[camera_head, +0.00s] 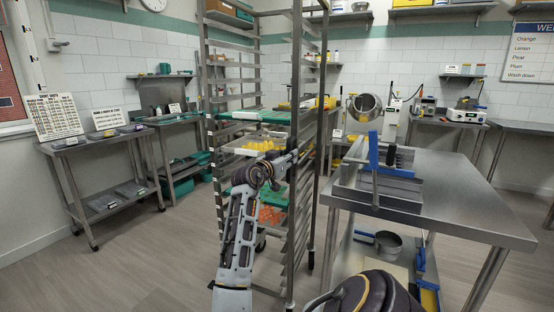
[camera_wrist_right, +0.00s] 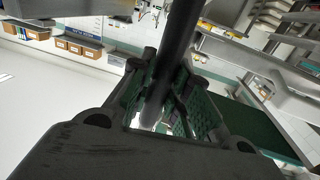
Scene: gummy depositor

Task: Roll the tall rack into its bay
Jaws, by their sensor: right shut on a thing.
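The tall rack (camera_head: 297,62) is an upright metal frame on casters, standing left of centre in the head view. It carries green trays (camera_head: 240,113), a tray of yellow pieces and orange pieces lower down. My right gripper (camera_head: 293,158) is at about mid-height on the rack's near upright. In the right wrist view my right gripper (camera_wrist_right: 165,98) is shut around a dark round post (camera_wrist_right: 182,35), with the green-lined fingers on either side. My left gripper is not in view. I cannot pick out a marked bay for the rack.
A steel table (camera_head: 450,195) with a blue-handled tool stands close on the right of the rack. A low cart (camera_head: 85,150) with signs and a side table (camera_head: 180,120) stand at left. Wooden floor (camera_head: 140,250) is open at front left.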

